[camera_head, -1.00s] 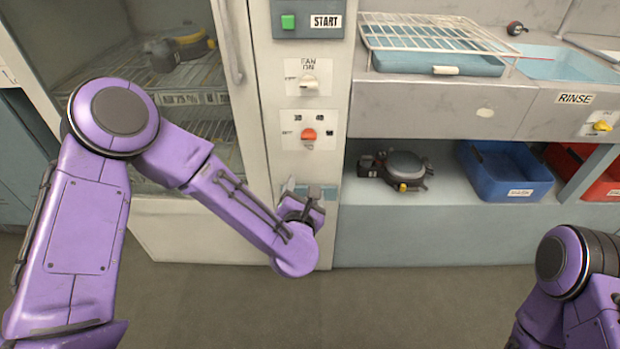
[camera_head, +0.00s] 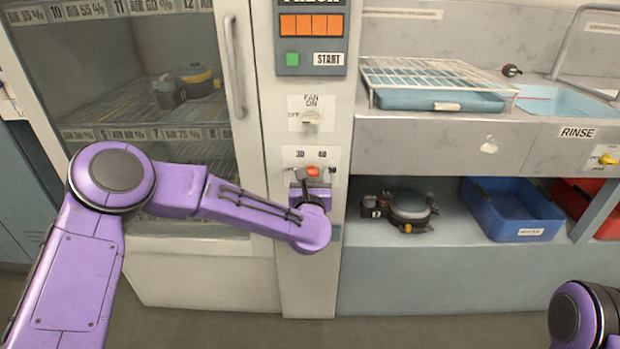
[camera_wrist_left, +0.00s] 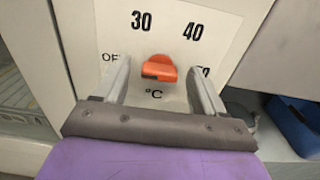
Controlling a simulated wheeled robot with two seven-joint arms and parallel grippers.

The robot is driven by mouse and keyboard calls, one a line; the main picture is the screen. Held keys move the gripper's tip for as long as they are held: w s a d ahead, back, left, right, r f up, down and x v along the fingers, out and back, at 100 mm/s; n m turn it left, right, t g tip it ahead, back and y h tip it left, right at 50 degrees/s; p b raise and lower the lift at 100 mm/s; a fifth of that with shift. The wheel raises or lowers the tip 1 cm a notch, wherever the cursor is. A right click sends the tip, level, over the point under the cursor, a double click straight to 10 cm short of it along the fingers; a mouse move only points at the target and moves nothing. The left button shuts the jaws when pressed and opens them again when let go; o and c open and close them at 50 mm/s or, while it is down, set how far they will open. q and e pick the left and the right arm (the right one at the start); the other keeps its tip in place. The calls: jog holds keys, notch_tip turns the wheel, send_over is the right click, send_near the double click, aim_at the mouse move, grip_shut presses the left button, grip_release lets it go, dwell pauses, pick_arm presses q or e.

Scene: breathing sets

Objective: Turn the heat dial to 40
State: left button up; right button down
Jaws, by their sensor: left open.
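The heat dial is a small orange-red knob (camera_head: 313,171) on a white plate on the cabinet's front column; it also shows in the left wrist view (camera_wrist_left: 158,68). Its plate reads OFF at left, 30 at upper left, 40 at upper right and °C below. A label at right is partly hidden by a finger. The knob's bar looks roughly level; I cannot tell which mark it points to. My left gripper (camera_head: 315,186) is open in front of the dial. In the left wrist view its fingers (camera_wrist_left: 159,70) stand either side of the knob, with gaps. My right gripper is out of view.
The fan knob (camera_head: 311,118) sits above the dial, below the START panel (camera_head: 327,59). A glass cabinet door with a vertical handle (camera_head: 234,65) is at left. At right are a wire rack (camera_head: 430,72), a shelf with a black device (camera_head: 410,205) and a blue bin (camera_head: 513,213).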

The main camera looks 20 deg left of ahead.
pick_arm(q)
jog(key=c, duration=1.1)
jog(key=shift+o, duration=0.2)
